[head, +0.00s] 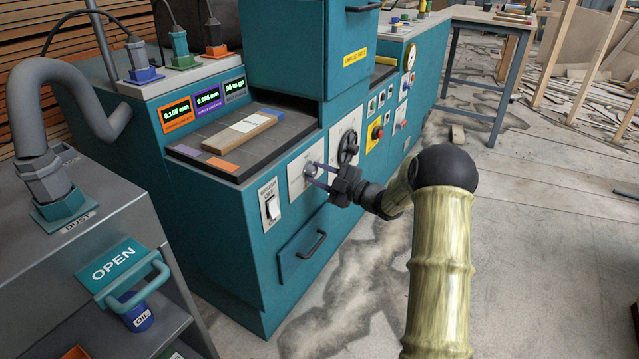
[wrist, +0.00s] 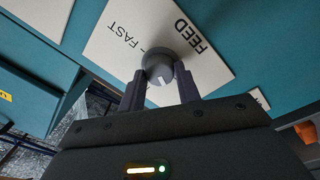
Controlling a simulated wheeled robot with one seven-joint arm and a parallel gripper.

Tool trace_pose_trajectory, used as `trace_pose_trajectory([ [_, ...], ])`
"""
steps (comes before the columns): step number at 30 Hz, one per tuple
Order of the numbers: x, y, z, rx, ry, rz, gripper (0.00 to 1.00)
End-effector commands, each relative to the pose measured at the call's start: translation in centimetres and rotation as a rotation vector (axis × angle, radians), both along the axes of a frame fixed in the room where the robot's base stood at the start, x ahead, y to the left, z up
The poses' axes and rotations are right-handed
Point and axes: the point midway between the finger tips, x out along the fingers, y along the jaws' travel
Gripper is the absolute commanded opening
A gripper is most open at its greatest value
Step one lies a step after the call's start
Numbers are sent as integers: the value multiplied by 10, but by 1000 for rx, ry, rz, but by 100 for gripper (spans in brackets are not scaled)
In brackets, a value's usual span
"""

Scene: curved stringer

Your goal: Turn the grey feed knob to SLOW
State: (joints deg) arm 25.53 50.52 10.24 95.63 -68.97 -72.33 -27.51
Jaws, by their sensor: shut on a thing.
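The grey feed knob (wrist: 159,64) sits on a white panel plate (wrist: 205,62) lettered FEED and FAST. A short white mark on the knob points to the bottom of the wrist view, towards my gripper's body. The FAST lettering is up and left of the knob there. My gripper (wrist: 161,86) is shut on the knob, with one dark finger on each side. I see no SLOW lettering; the gripper covers the plate's lower part. In the head view my gripper (head: 314,174) reaches the same white plate (head: 297,184) on the teal machine's front.
A white rocker switch (head: 272,207) is left of the plate, and a black handwheel (head: 348,147) is to its right. A drawer handle (head: 312,244) juts out below. A red stop button (head: 377,133) is farther right. The floor right of the machine is open.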

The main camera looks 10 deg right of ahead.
Motion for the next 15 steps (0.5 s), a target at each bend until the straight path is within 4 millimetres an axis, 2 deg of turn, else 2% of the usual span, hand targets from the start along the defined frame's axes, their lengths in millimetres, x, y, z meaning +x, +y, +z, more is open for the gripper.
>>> trace_pose_trajectory([
  [1, 1, -2, -5, -32, -32, -3, 10],
  [15, 1, -2, -3, -259, -261, -4, 10],
])
